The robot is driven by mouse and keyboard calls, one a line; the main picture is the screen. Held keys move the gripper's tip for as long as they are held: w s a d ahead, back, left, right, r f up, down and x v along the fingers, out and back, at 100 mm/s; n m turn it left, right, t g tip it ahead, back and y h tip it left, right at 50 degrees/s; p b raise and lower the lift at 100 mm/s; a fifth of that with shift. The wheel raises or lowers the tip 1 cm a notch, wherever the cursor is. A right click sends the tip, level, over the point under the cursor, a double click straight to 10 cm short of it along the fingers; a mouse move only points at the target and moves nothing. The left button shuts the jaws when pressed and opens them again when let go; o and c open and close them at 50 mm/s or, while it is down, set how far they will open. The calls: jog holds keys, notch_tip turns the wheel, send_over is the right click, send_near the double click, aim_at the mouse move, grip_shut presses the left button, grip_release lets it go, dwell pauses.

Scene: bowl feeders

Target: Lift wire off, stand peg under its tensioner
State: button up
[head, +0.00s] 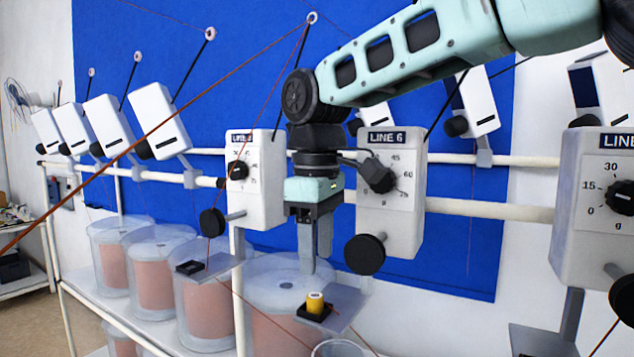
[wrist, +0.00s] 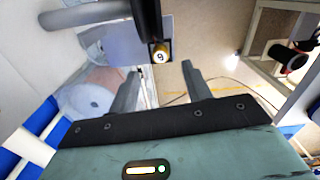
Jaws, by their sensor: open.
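A yellow peg (head: 315,302) stands upright in a black square holder (head: 314,313) on a small grey plate (head: 345,302), below the LINE 6 tensioner box (head: 404,215). In the wrist view the peg (wrist: 161,55) shows a numbered round end. My gripper (head: 315,262) points down, open and empty, a little above the peg. In the wrist view the fingertips (wrist: 161,74) sit apart, with the peg in the picture between and beyond them. A thin reddish wire (head: 165,122) runs up to an eyelet (head: 312,18). Whether any wire touches the peg is unclear.
Another tensioner box (head: 256,195) stands left of my gripper, with an empty-looking black holder (head: 190,267) on its plate. A black knob (head: 365,254) juts out just right of my fingers. Clear drums with pinkish contents (head: 155,275) line the shelf below.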

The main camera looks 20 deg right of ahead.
notch_tip(320, 180, up, 11)
jog(key=b, duration=0.1)
jog(key=b, duration=0.4)
send_over(317, 295)
jog(key=s+a, duration=0.3)
jog(key=a, duration=0.2)
notch_tip(317, 295, down, 12)
jog(key=s+a+f+b, duration=0.25)
jog(key=s+f, duration=0.25)
jog(key=f, duration=0.6)
jog(key=s+a+f+b, duration=0.1)
jog(key=s+f+b, duration=0.3)
jog(key=f, duration=0.6)
jog(key=s+d+f, duration=0.2)
jog(key=s+f, duration=0.6)
jog(key=f, duration=0.1)
jog(key=shift+f+m+y, duration=0.2)
jog(key=shift+m+y, duration=0.1)
jog(key=shift+m, duration=0.1)
